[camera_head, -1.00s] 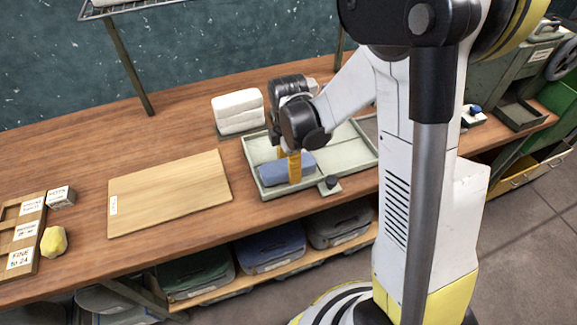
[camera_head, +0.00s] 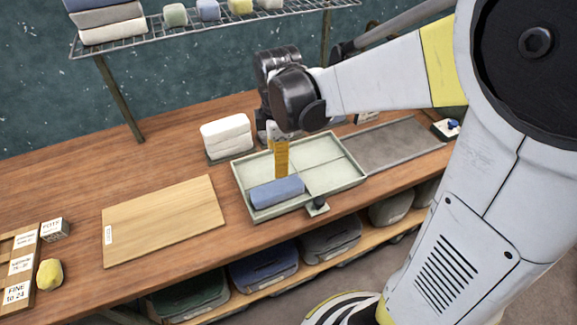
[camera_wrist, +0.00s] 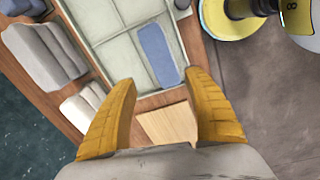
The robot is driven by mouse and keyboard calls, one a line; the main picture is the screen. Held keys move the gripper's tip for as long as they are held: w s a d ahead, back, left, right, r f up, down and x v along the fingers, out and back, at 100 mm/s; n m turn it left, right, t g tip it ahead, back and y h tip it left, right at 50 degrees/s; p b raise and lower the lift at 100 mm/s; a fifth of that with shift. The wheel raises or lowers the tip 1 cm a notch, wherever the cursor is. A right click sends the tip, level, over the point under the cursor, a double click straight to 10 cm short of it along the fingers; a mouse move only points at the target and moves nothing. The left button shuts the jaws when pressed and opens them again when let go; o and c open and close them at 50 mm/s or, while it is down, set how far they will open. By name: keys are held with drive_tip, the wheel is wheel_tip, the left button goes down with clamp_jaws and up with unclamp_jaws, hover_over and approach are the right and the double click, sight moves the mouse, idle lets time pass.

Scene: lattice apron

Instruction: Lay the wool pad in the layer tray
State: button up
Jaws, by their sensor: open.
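A blue pad (camera_head: 277,192), which looks like the wool pad, lies flat in the near left part of the pale green layer tray (camera_head: 342,182). It also shows in the wrist view (camera_wrist: 157,55), inside the tray (camera_wrist: 104,22). My gripper (camera_head: 281,172) hangs above the pad with its yellow fingers pointing down. In the wrist view my gripper (camera_wrist: 160,92) has its fingers wide apart and nothing between them. The pad lies beyond the fingertips, apart from them. Thin dividers split the tray floor, and its other parts look empty.
A white folded stack (camera_head: 227,135) stands behind the tray's left end. A wooden board (camera_head: 163,220) lies left of it. A grey mat (camera_head: 395,145) lies to the right. A wire shelf (camera_head: 215,32) with several pads and blocks hangs above. A yellow lump (camera_head: 49,274) sits far left.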

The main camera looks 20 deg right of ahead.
drive_tip(key=s+r+m+t, duration=0.6)
drive_tip(key=s+m, duration=0.5)
drive_tip(key=m, duration=0.4)
wheel_tip(320, 180, up, 2)
drive_tip(key=shift+s+r+m, duration=0.1)
drive_tip(key=shift+s+m, duration=0.2)
drive_tip(key=shift+s, duration=0.05)
